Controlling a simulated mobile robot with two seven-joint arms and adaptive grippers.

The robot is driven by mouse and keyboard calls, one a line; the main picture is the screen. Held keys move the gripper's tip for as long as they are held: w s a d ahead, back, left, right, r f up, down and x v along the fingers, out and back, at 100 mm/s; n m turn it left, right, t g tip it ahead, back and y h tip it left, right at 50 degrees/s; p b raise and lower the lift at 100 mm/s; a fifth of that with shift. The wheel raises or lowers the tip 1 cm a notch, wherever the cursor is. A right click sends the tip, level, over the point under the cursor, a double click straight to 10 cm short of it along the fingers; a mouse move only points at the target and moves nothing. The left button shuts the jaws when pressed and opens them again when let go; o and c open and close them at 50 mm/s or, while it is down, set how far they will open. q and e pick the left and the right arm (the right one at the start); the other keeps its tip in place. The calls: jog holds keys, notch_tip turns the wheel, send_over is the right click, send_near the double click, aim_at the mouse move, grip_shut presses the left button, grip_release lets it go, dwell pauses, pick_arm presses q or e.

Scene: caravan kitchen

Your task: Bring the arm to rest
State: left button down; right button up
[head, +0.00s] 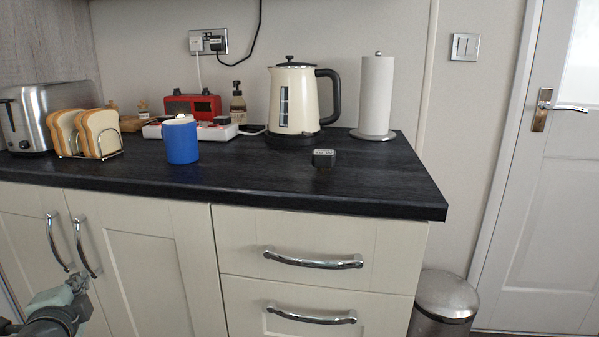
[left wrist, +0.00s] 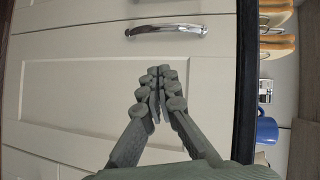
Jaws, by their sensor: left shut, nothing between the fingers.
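My left gripper (head: 77,284) is at the lower left of the head view, in front of the cream cupboard doors and below the worktop. In the left wrist view its two fingers (left wrist: 158,85) meet at the tips, shut with nothing between them. A chrome door handle (left wrist: 166,31) lies beyond the fingertips in that view, apart from them. In the head view the two cupboard handles (head: 84,248) are just above the gripper. My right gripper is not in view.
The dark worktop (head: 260,180) carries a blue mug (head: 181,141), a toast rack (head: 105,150), a toaster (head: 45,105), a cream kettle (head: 293,98), a paper towel roll (head: 376,95) and a small black object (head: 324,158). Drawer handles (head: 313,260) stick out at right. A bin (head: 443,303) stands beyond.

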pick_arm(q)
jog(key=s+a+f+n+g+y, duration=0.1)
jog(key=s+a+f+n+g, duration=0.25)
jog(key=s+f+g, duration=1)
jog(key=s+d+f+n+t+h, duration=0.1)
jog(key=s+d+f+n+h, duration=0.1)
jog(key=s+d+f, duration=0.3)
jog(key=s+d+f+n+t+h, duration=0.1)
jog(key=s+d+f+n+h, duration=0.15)
jog(key=d, duration=0.55)
jog(key=s+d+f+n+t+h, duration=0.1)
jog(key=s+d+f+n, duration=0.1)
jog(key=s+d+f, duration=0.3)
jog(key=shift+g, duration=0.25)
jog(key=shift+w+d+f+p, duration=0.2)
jog(key=shift+f+p, duration=0.2)
jog(key=shift+f, duration=0.45)
jog(key=shift+w+d+f+p, duration=0.25)
jog(key=shift+f+p, duration=0.1)
jog(key=shift+f, duration=0.55)
jog(key=shift+w+d+f+p, duration=0.2)
jog(key=shift+f+p, duration=0.2)
jog(key=shift+f, duration=0.45)
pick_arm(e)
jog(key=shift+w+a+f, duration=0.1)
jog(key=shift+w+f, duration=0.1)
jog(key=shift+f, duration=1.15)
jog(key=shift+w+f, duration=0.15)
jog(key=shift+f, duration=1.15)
